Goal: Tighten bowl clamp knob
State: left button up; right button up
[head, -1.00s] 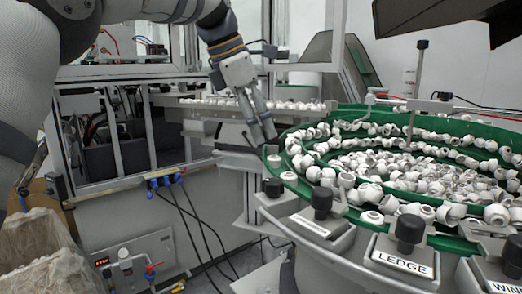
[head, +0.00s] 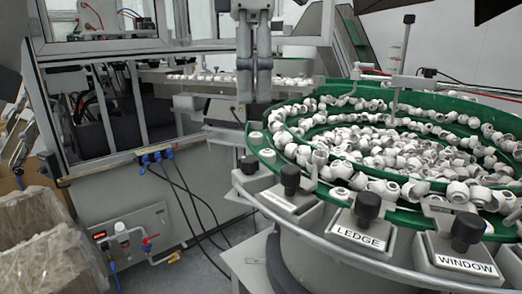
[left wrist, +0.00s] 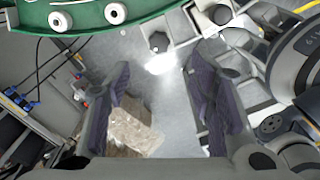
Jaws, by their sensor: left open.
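Several black knobs stand on grey clamp blocks along the near rim of the green feeder bowl (head: 262,142). One is at the left end (head: 249,164), another stands beside it (head: 290,178), one is behind the LEDGE label (head: 367,206) and one behind the WINDOW label (head: 467,229). No label marks which one is the bowl clamp knob. My left gripper (head: 254,95) points down behind the bowl's left edge, above and apart from the knobs. In the left wrist view its fingers (left wrist: 160,85) are wide apart and empty, with a black knob (left wrist: 158,42) beyond them. My right gripper is out of view.
White caps (head: 400,145) fill the bowl, and a thin post (head: 403,60) rises from it. A linear track with caps (head: 215,78) lies behind the gripper. A framed machine stands at left, with blue-ended cables (head: 155,157) and a box with clear plastic lining (head: 40,225).

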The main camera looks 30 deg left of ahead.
aim_at(249, 158)
pick_arm(q)
jog(key=f, duration=1.1)
jog(key=shift+s+a+f, duration=0.1)
jog(key=shift+a+f, duration=0.1)
jog(key=shift+a, duration=0.1)
jog(key=c, duration=1.2)
